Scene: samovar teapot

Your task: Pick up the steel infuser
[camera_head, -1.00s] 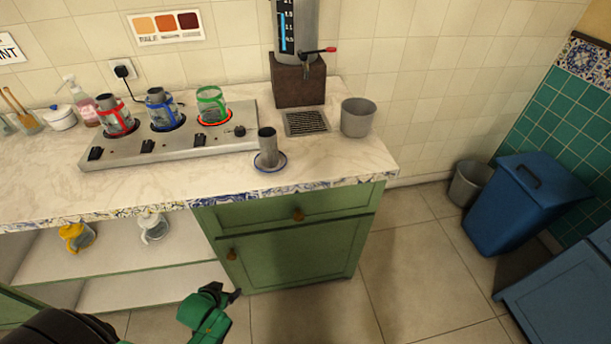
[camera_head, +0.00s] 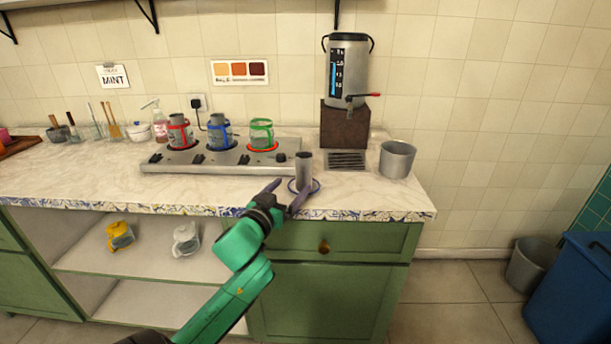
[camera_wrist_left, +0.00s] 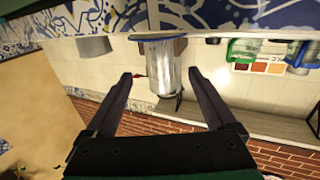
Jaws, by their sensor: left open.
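In the left wrist view the picture is upside down. The fingers look apart from the infuser. My right gripper is not in view.
Behind stands a steel warmer (camera_head: 220,158) with red, blue and green-banded glasses. A metal urn (camera_head: 348,75) on a brown block, a drip grate (camera_head: 347,160) and a grey bucket (camera_head: 397,159) are at the right. The counter (camera_head: 90,183) left of my gripper is mostly clear.

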